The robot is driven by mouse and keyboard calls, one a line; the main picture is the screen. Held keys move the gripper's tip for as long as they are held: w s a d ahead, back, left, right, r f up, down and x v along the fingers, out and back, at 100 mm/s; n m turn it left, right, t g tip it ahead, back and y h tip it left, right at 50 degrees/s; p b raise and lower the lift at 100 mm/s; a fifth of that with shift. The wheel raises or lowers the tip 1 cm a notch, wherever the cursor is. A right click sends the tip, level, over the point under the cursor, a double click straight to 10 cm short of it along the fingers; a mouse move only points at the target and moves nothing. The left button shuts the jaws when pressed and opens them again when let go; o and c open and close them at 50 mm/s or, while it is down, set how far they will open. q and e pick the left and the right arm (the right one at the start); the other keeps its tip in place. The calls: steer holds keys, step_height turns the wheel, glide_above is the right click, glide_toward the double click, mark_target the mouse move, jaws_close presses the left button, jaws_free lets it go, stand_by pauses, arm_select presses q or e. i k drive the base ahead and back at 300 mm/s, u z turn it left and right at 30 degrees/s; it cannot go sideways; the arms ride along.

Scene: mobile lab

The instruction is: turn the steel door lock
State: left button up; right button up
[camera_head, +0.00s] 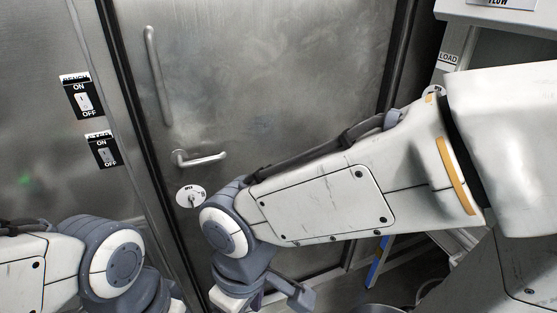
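The steel door (262,75) fills the middle of the head view and looks closed. Its lock is a round white plate (191,196) with a small dark turn piece at its centre, just below the lever handle (198,158). My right arm crosses the door from the right, and its wrist joint is just right of and below the lock plate. The end of that wrist points down to the bottom edge; its fingertips do not show clearly. I see no contact with the lock. My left arm is at the bottom left, its gripper out of the frame.
A long vertical pull bar (157,76) is on the door's left side. Two ON/OFF switch plates, an upper (83,99) and a lower (103,150), are on the wall to the left. A blue strip (378,262) and a round metal rim (378,309) are low, right of centre.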

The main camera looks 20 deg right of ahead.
mark_target(190, 197)
steer(key=z, duration=0.2)
steer(key=k, duration=0.3)
steer(key=z, duration=1.05)
steer(key=k, duration=1.05)
steer(key=z, duration=0.85)
steer(key=i, duration=1.5)
steer(key=u, duration=1.4)
steer(key=i, duration=0.65)
steer(key=u, duration=0.7)
